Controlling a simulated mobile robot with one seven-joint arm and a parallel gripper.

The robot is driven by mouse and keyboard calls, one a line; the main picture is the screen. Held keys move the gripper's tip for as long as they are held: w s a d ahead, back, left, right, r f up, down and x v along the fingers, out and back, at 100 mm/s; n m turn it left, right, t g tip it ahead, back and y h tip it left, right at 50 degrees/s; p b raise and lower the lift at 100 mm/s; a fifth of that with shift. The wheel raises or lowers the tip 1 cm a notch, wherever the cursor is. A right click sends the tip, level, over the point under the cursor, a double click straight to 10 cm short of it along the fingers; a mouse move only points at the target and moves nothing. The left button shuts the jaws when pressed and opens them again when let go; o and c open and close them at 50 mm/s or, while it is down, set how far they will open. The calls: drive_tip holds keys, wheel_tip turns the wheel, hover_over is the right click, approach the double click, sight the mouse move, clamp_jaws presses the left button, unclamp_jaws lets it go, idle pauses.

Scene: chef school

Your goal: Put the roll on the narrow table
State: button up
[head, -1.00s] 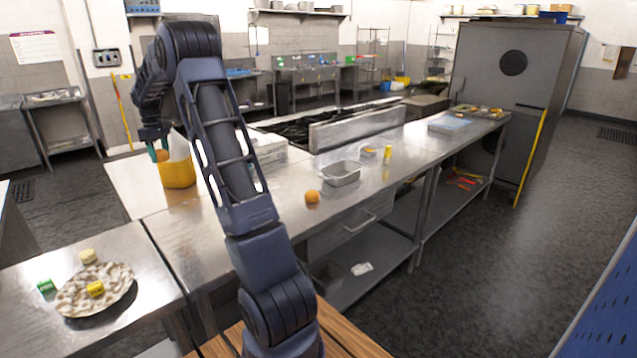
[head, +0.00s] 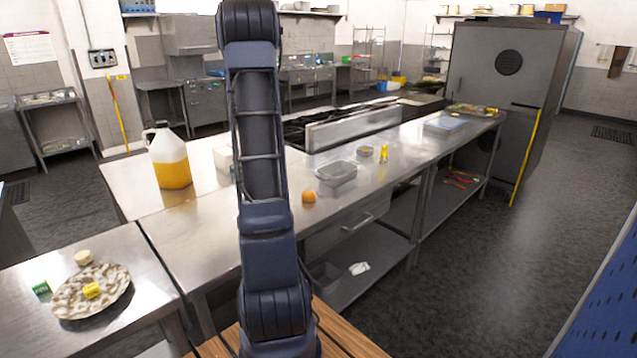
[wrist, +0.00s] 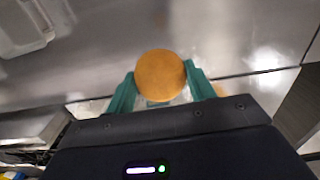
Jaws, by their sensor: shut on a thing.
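The roll (wrist: 160,75) is round and orange-brown. In the wrist view it sits between the teal fingers of my gripper (wrist: 162,88), which is shut on it. A grey steel surface lies below. In the head view my raised arm hides my gripper and the held roll. A long steel counter (head: 200,232) runs away to the right. A smaller steel table (head: 140,310) stands at the lower left. I cannot tell for sure which one is the narrow table.
A similar round orange thing (head: 309,196) lies on the counter near a metal pan (head: 337,174). A jug of yellow liquid (head: 169,160) stands on the left. The counter's near left part is bare.

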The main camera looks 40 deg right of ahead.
drive_tip(key=shift+s+d, duration=0.4)
drive_tip(key=shift+s+d+f, duration=0.15)
drive_tip(key=shift+f, duration=0.1)
wheel_tip(320, 180, down, 20)
drive_tip(key=shift+r, duration=0.25)
drive_tip(key=shift+f, duration=0.1)
drive_tip(key=o, duration=1)
drive_tip(key=shift+c, duration=0.2)
